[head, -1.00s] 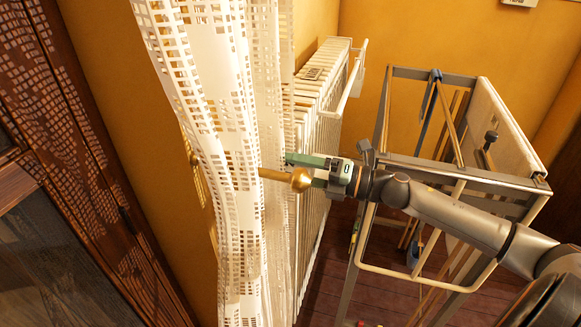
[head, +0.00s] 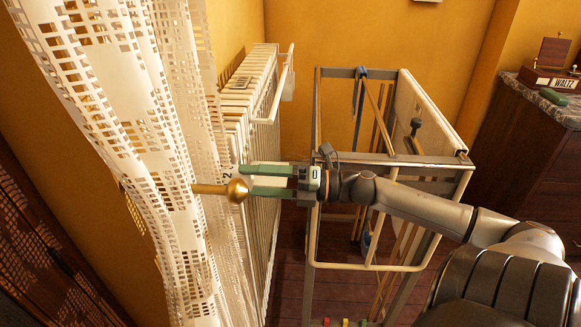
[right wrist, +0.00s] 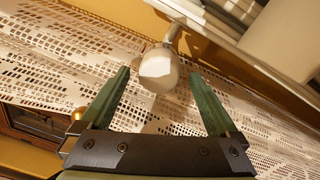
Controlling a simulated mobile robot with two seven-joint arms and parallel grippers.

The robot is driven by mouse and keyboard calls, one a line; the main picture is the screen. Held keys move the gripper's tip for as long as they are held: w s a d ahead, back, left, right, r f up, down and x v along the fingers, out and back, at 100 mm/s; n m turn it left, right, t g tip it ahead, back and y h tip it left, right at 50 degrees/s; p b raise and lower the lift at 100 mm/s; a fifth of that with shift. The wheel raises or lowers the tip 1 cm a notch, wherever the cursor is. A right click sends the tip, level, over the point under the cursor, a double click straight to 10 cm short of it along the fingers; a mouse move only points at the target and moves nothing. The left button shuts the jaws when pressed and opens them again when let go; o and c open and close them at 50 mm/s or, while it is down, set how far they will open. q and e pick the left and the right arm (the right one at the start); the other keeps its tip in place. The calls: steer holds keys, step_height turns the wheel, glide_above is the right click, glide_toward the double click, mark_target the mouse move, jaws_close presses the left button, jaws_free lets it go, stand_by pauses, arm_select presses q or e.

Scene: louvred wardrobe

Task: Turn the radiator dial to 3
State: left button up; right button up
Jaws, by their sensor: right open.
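The white radiator dial (right wrist: 160,72) is a rounded knob on a short stem in the right wrist view. It lies just past and between the fingertips of my right gripper (right wrist: 160,82), with gaps on both sides. In the head view a figure 2 shows on the dial (head: 229,172), partly hidden by the curtain and fingers. There my right gripper (head: 246,180) has its green fingers open, pointing left. The white radiator (head: 262,95) stands along the wall behind. My left gripper is not in view.
A white lace curtain (head: 120,100) hangs left of the dial. A brass knob (head: 237,190) sticks out just by my fingertips. A metal-framed rack (head: 392,172) stands under my right arm. A dark cabinet (head: 535,160) is at the right.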

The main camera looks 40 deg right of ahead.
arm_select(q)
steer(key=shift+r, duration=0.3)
arm_select(e)
steer(key=v, duration=0.7)
steer(key=shift+a, duration=0.1)
